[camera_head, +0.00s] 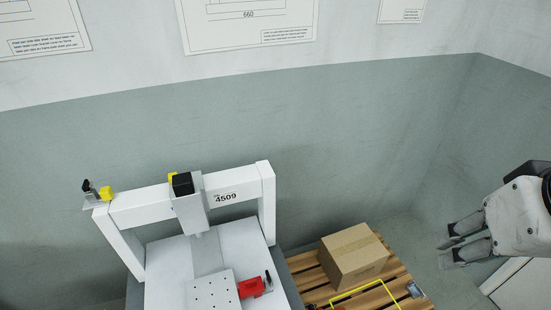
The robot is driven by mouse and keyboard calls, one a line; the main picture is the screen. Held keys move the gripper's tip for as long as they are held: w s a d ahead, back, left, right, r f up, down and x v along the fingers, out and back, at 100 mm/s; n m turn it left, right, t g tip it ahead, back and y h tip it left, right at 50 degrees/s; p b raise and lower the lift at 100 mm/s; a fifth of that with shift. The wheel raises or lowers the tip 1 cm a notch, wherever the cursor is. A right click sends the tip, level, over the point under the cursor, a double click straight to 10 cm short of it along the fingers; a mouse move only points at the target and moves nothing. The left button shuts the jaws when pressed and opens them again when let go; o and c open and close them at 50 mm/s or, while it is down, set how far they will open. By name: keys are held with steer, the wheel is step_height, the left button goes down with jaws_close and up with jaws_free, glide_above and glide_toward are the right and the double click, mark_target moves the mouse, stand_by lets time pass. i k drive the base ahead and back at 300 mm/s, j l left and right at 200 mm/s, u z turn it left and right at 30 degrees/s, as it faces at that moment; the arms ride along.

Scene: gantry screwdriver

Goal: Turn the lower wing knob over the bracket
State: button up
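A white gantry (150,207) marked 4509 stands over a light work surface. At its left end a small grey bracket (92,205) sticks out, with a small black knob-like part (88,187) and a yellow block (106,193) by it. Lower down, a red fixture (250,288) beside a plate with holes (212,292) has a small black part (268,280) at its right end. I cannot tell which black part is the lower wing knob. My gripper (442,252) is at the far right, well away from the gantry, empty, with its fingers apart and pointing left.
A cardboard box (352,257) stands on a wooden pallet (308,278) between the gantry and my gripper. A yellow outline (345,296) and a small grey item (415,289) are on the pallet. A grey-green wall rises behind. The air above the box is clear.

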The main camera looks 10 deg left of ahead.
mark_target(269, 280)
steer(key=u, duration=0.8)
steer(key=k+j+z, duration=0.2)
steer(key=j, duration=0.15)
steer(key=k+j+z, duration=0.2)
steer(key=j, duration=0.15)
steer(key=i+j+z, duration=0.1)
steer(key=i+j, duration=0.05)
steer(key=j, duration=0.1)
